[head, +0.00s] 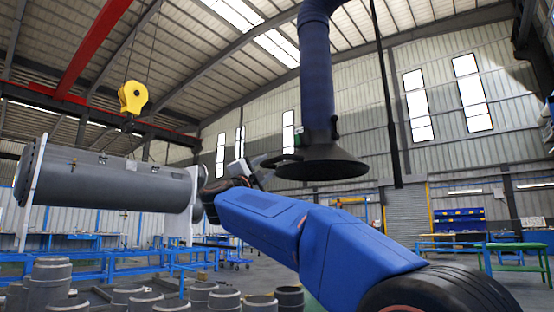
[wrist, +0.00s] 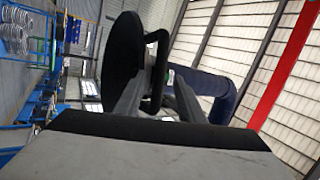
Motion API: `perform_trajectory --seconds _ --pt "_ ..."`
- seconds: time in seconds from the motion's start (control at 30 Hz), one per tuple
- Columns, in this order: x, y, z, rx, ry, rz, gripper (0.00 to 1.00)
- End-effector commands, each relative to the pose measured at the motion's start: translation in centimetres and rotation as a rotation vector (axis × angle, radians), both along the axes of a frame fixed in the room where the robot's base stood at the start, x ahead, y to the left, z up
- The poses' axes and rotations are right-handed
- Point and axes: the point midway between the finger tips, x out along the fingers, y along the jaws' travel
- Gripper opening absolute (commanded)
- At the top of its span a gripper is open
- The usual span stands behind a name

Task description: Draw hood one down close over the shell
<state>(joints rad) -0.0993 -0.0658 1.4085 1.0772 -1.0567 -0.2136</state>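The hood (head: 322,168) is a dark, wide cone at the end of a thick blue duct (head: 316,75), hanging right of centre in the head view. Its rim also shows as a dark disc in the wrist view (wrist: 122,58). A black loop handle (head: 281,159) sticks out from its left side. My gripper (head: 258,168) is at the handle's left end. In the wrist view the handle bar (wrist: 155,85) stands between my two fingers (wrist: 160,88), with a gap at the right finger, so they look open around it. The shell (head: 115,185) is a grey flanged cylinder at the left, well apart from the hood.
A yellow crane hook block (head: 133,97) hangs above the shell. Several grey pipe pieces (head: 125,294) stand at the lower left. Blue benches (head: 130,262) run behind them. A dark vertical pole (head: 387,100) hangs right of the hood. Air between shell and hood looks mostly clear.

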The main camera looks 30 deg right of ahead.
Motion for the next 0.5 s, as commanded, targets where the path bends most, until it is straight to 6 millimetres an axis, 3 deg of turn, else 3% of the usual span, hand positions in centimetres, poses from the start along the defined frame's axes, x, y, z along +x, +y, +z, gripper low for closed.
perform_trajectory --seconds 0.5 --pt "4.0 -6.2 4.3 -0.001 0.001 -0.001 0.36"
